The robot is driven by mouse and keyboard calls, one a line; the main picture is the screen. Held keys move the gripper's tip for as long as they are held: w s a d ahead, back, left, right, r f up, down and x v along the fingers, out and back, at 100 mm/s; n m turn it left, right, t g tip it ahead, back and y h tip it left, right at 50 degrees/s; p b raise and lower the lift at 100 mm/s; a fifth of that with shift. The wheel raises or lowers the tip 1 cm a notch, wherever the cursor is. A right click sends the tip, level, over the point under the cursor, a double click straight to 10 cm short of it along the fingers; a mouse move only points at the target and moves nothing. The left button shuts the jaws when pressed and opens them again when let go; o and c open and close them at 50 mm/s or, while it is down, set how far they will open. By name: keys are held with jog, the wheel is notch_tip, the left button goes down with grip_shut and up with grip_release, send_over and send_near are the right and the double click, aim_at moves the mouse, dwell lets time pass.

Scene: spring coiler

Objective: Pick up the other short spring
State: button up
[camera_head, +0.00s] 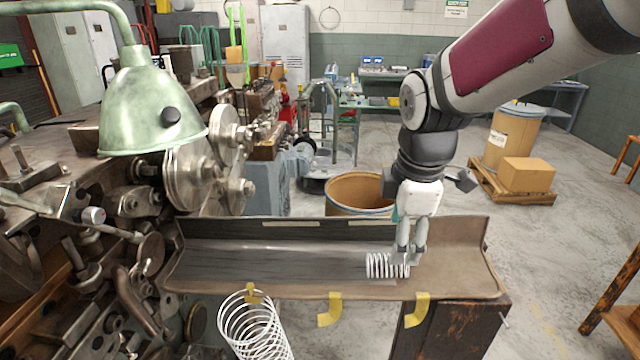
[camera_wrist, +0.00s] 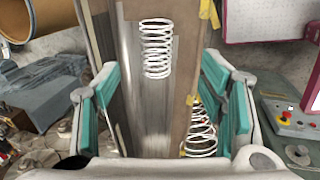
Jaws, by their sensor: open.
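A short white coil spring (camera_head: 384,265) lies on its side in the long trough (camera_head: 300,262), near its right end. My gripper (camera_head: 408,256) points down over that end, its fingers overlapping the spring's right part in the head view. In the wrist view, my gripper (camera_wrist: 162,75) is open, with teal pads wide apart. The short spring (camera_wrist: 157,48) shows in the gap between the fingers, uncovered and apart from both pads. I cannot tell how far below the fingertips it is. A larger white spring (camera_head: 255,328) stands in front of the trough. It also shows in the wrist view (camera_wrist: 200,138), partly behind the right finger.
The trough has raised walls and yellow tape strips (camera_head: 330,310) on its front edge. A coiling machine (camera_head: 190,180) with a green lamp (camera_head: 150,100) fills the left. A brown drum (camera_head: 358,190) stands behind the trough. A carton (camera_head: 525,174) sits on a pallet at right.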

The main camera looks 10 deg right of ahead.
aim_at(394, 269)
jog(key=x, duration=0.4)
jog(key=shift+w+x, duration=0.2)
jog(key=shift+x, duration=2.4)
jog(key=shift+r, duration=0.1)
jog(key=c, duration=1.3)
